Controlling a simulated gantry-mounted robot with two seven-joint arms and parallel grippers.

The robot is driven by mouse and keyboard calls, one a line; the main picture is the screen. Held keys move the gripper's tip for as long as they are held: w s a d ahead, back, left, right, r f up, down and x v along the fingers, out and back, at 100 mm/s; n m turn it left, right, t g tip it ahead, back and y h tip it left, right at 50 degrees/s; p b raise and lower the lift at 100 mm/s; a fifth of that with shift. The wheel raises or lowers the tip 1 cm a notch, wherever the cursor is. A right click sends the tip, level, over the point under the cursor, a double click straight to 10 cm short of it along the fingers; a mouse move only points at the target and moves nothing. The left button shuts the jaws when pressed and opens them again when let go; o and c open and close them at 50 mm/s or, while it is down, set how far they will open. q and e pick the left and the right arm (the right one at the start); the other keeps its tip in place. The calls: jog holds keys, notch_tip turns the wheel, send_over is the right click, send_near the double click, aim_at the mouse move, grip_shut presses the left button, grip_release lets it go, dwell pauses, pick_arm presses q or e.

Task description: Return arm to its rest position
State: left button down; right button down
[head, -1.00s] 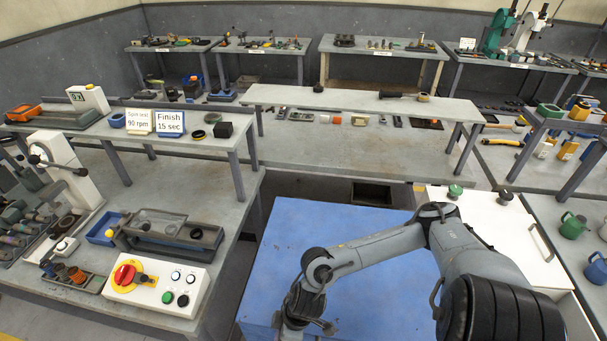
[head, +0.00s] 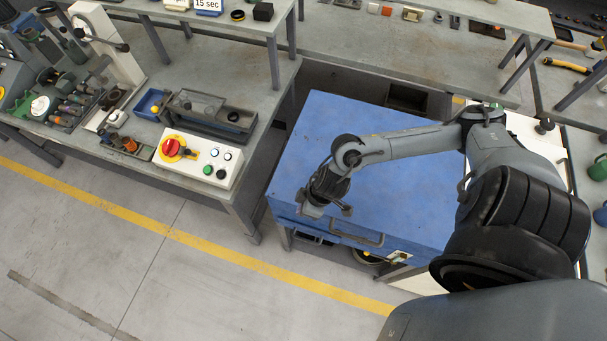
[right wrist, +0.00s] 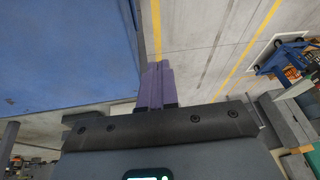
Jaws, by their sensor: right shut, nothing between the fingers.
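My right arm (head: 400,145) comes in from the right in the head view and reaches left over the blue cabinet (head: 385,110). It bends downward at its wrist. My right gripper (head: 312,211) hangs by the cabinet's front left part in this view. In the right wrist view its two purple fingers (right wrist: 155,82) are together with nothing between them. The blue cabinet also fills the upper left of that view (right wrist: 60,45), beside the fingers, with open floor on their other side. I cannot tell the exact gap to the cabinet. My left gripper is not in view.
A grey bench (head: 255,90) at left holds a control box (head: 198,160) with a red knob and a white hand press (head: 108,45). A white cabinet (head: 535,135) stands to the right. Floor (head: 200,260) in front is clear, crossed by a yellow line.

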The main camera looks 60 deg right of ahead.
jog(key=s+a+r+m+g+y+p, duration=0.15)
jog(key=s+a+r+p, duration=0.35)
jog(key=s+a+r, duration=0.5)
jog(key=w+a+r+m+t+y+p, duration=0.2)
jog(key=w+a+r+m+t+p, duration=0.25)
jog(key=a, duration=0.45)
jog(key=w+d+r+m+h+p, duration=0.1)
jog(key=w+d+r+h+p, duration=0.25)
jog(key=r, duration=0.25)
jog(key=s+d+f+n+g+h, duration=0.1)
jog(key=s+d+n+g+h, duration=0.1)
jog(key=d, duration=0.8)
jog(key=shift+s+n+g+b, duration=0.4)
jog(key=shift+s+n, duration=0.1)
jog(key=shift+n, duration=0.6)
jog(key=shift+f, duration=0.1)
